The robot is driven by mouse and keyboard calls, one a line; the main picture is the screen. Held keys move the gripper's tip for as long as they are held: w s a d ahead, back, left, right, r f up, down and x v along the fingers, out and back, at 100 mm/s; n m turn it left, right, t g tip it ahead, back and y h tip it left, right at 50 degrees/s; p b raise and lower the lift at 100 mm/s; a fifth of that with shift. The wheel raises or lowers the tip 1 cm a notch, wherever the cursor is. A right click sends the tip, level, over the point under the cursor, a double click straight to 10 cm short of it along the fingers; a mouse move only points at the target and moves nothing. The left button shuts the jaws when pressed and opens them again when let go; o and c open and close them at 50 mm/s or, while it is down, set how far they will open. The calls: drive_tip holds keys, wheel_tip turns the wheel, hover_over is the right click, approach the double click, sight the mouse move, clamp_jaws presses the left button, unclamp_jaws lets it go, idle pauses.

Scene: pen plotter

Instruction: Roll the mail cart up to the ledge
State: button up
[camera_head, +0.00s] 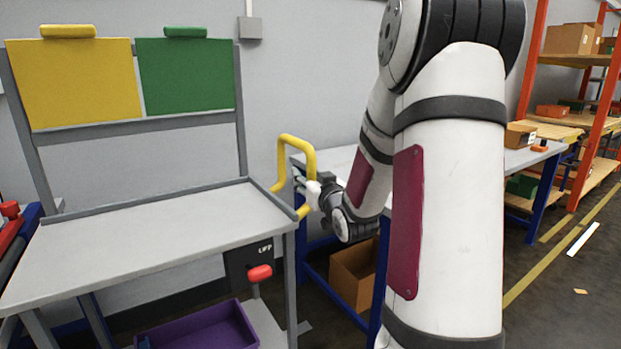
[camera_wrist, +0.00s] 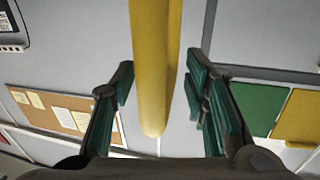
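A grey table-topped unit (camera_head: 140,240), which looks like the mail cart, stands at the left of the head view. It carries upright yellow and green panels. Its wheels cannot be seen. A yellow handle (camera_head: 283,165) loops up at its right end. My gripper (camera_head: 312,190) is at the handle's right side. In the wrist view the yellow handle (camera_wrist: 155,70) passes between the two green-padded fingers of my gripper (camera_wrist: 160,95), which are spread with gaps beside it. Whether a pad touches it is unclear. I cannot identify the ledge with certainty.
A blue-legged bench (camera_head: 345,160) stands behind my arm, with a cardboard box (camera_head: 355,272) beneath. A purple bin (camera_head: 205,330) and a red knob (camera_head: 259,273) are low on the grey unit. Orange shelving (camera_head: 590,120) stands at the right. Floor at the lower right is mostly clear.

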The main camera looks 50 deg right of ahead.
drive_tip(key=shift+d, duration=0.1)
drive_tip(key=v, duration=0.7)
drive_tip(key=shift+s, duration=0.25)
idle(0.4)
